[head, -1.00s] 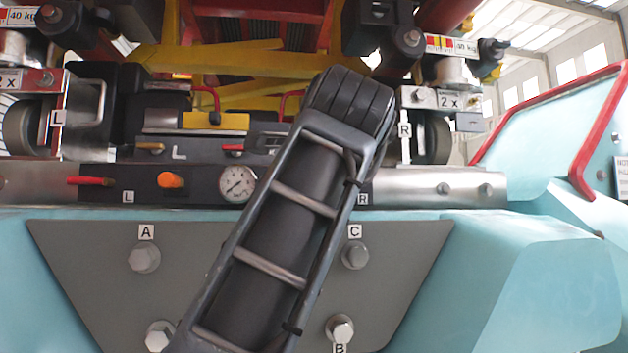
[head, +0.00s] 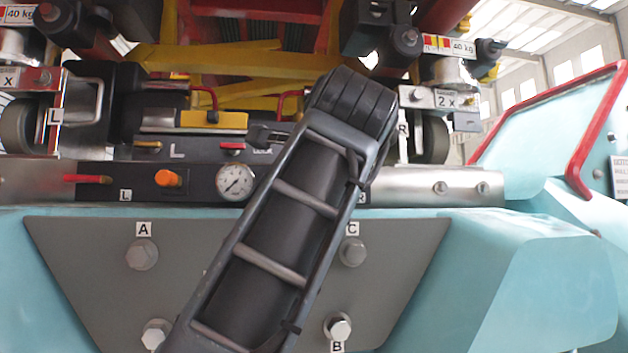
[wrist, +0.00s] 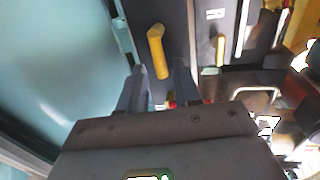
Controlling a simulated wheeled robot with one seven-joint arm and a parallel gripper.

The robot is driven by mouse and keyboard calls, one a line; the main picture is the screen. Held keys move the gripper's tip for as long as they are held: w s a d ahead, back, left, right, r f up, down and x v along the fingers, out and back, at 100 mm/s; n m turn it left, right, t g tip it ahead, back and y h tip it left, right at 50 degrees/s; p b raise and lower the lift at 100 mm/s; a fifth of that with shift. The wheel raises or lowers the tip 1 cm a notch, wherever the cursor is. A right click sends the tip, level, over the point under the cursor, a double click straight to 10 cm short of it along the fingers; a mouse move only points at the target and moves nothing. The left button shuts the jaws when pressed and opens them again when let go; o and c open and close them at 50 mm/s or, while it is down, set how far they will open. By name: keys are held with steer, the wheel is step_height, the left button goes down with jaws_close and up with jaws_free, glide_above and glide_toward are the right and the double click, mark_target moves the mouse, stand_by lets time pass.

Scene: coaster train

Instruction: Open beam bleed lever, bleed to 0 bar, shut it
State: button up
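In the wrist view, my gripper (wrist: 160,67) is open, with its two fingers apart. A yellow lever (wrist: 156,45) on a dark panel stands ahead, its near end showing between the fingertips; I cannot tell whether they touch it. In the head view, the dark beam (head: 205,190) carries a red lever (head: 88,179), an orange knob (head: 168,178) and a round white pressure gauge (head: 235,181). The gauge reading is too small to be sure of. I cannot tell which lever is the bleed lever.
A second yellow handle (wrist: 220,50) stands to the right in the wrist view. In the head view, a grey plate (head: 240,225) with bolts lies below the beam, on turquoise bodywork (head: 500,260). Wheel assemblies (head: 435,135) stand above at both sides. A red-edged turquoise panel (head: 550,140) rises at right.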

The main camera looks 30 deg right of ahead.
steer(key=shift+o, duration=0.4)
steer(key=shift+s+a, duration=0.1)
steer(key=b+v, duration=0.1)
steer(key=v, duration=0.6)
steer(key=shift+s, duration=0.3)
steer(key=shift+s+a, duration=0.1)
